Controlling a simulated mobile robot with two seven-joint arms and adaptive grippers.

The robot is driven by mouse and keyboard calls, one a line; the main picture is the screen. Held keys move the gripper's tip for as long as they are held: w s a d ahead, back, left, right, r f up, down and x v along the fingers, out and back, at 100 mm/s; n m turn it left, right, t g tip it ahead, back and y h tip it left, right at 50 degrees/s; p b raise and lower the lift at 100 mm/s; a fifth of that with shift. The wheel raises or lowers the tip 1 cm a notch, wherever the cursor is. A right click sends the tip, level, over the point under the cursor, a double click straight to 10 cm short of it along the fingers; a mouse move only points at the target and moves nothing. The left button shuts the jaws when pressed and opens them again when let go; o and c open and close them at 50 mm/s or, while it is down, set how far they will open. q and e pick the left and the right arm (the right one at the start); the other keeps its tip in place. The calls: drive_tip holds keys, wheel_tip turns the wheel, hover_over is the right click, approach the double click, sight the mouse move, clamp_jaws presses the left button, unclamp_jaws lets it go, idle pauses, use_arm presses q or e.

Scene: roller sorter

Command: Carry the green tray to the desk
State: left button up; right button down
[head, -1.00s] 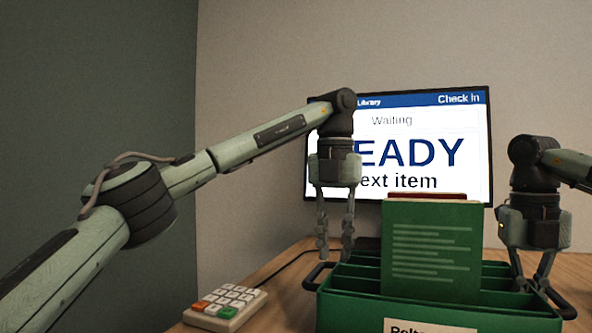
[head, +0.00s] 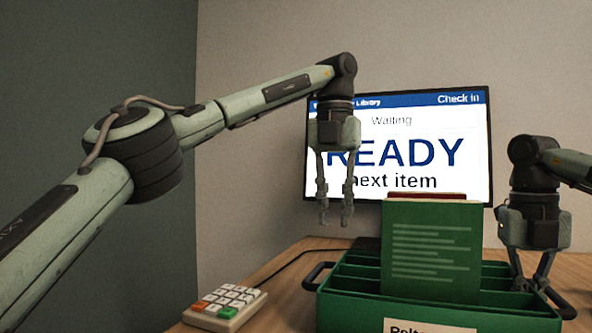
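The green tray (head: 345,308) stands on the wooden desk at the lower right, with dividers and a label on its front. It has a dark left handle (head: 313,276) and a dark right handle (head: 566,309). A green book (head: 430,248) stands upright in it, with a red one (head: 428,195) mostly hidden behind. My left gripper (head: 335,218) is open and empty, above the tray's back left part and in front of the screen. My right gripper (head: 532,287) points down at the tray's right end, by the handle. Its fingers slant inward; I cannot tell whether they clasp the handle.
A keypad (head: 228,304) with a cable sits on the desk (head: 300,262) left of the tray. A screen (head: 400,150) reading "READY" stands behind. Bare desk shows between keypad and tray.

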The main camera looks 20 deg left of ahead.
use_arm(q)
drive_tip(key=shift+r, duration=0.35)
use_arm(e)
drive_tip(key=shift+r, duration=0.1)
use_arm(q)
drive_tip(key=shift+a, duration=0.1)
drive_tip(key=a+r, duration=0.5)
drive_tip(key=a, duration=0.4)
idle(0.7)
drive_tip(key=shift+s, duration=0.1)
use_arm(e)
drive_tip(key=c, duration=1.8)
unclamp_jaws()
drive_tip(key=shift+c, duration=0.2)
wheel_tip(320, 180, up, 14)
